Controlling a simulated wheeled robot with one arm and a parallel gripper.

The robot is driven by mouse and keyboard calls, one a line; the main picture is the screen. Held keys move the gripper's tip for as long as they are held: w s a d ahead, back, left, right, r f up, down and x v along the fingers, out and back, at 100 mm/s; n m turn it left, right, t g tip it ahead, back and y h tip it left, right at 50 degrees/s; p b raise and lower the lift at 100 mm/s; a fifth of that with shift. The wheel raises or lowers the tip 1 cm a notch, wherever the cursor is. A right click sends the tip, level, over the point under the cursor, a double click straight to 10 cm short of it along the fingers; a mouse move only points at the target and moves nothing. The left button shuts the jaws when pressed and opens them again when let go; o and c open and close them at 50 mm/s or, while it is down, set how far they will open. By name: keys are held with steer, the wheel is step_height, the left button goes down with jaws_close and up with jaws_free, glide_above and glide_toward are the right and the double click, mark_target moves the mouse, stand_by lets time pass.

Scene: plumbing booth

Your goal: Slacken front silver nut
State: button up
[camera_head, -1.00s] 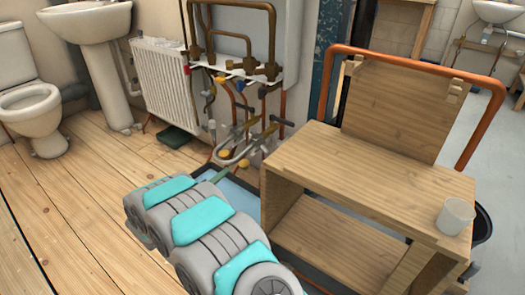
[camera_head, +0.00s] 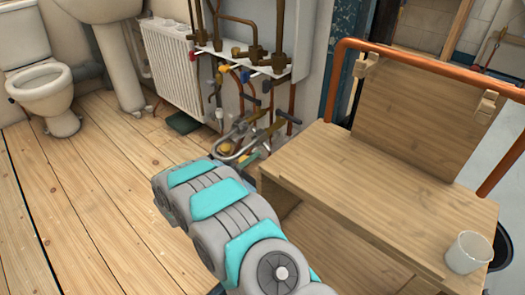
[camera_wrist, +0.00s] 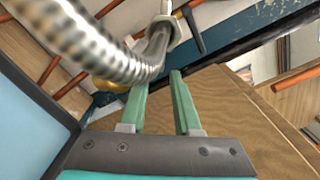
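In the wrist view, my gripper (camera_wrist: 158,78) has two green fingers standing apart, with no object visible between them. A ribbed silver hose (camera_wrist: 95,42) crosses above the left finger. It meets a smooth silver pipe end (camera_wrist: 155,52) just beyond the fingertips. A bright silver collar (camera_wrist: 178,38), possibly the nut, sits on that pipe beyond the tips; I cannot tell whether it is the front one. In the head view, a silver hose loop (camera_head: 228,154) hangs below the valves beyond my arm. My gripper is not clearly visible there.
A wooden bench (camera_head: 390,195) with an upright back panel stands right of my arm, carrying a white cup (camera_head: 468,253). A copper pipe (camera_head: 430,62) arches around the panel. A radiator (camera_head: 178,65) and toilet (camera_head: 45,90) stand left. The wooden floor (camera_head: 90,210) is open.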

mark_target(261, 140)
steer(key=x, duration=0.4)
steer(key=shift+w+d, duration=0.25)
steer(key=shift+d, duration=0.05)
jaws_close()
